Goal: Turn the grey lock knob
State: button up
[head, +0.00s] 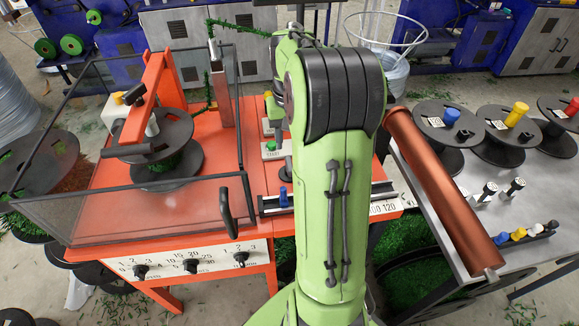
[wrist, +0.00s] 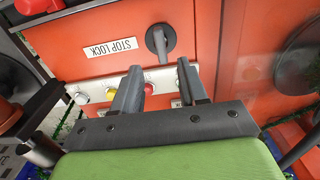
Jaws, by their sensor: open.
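The grey lock knob (wrist: 161,42) is on an orange panel in the wrist view, with a round base and a handle pointing down in the picture. A white label (wrist: 110,48) reading STOP LOCK, upside down, is to its left. My gripper (wrist: 158,67) is open and empty. Its two fingers point at the panel, with the lower end of the knob's handle roughly between the tips in the picture. I cannot tell whether they touch it. In the head view my green arm hides the knob and the gripper's fingers.
A red button (wrist: 149,88) and a yellow button (wrist: 111,92) sit on a pale strip close to the fingers. In the head view, the orange machine (head: 215,205) has a mesh guard with a black handle (head: 227,213). A grey table (head: 470,180) with spools stands right.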

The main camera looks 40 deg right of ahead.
aim_at(290, 164)
notch_tip(290, 164, down, 8)
jog(key=b, duration=0.3)
jog(key=shift+f, duration=0.25)
grip_shut()
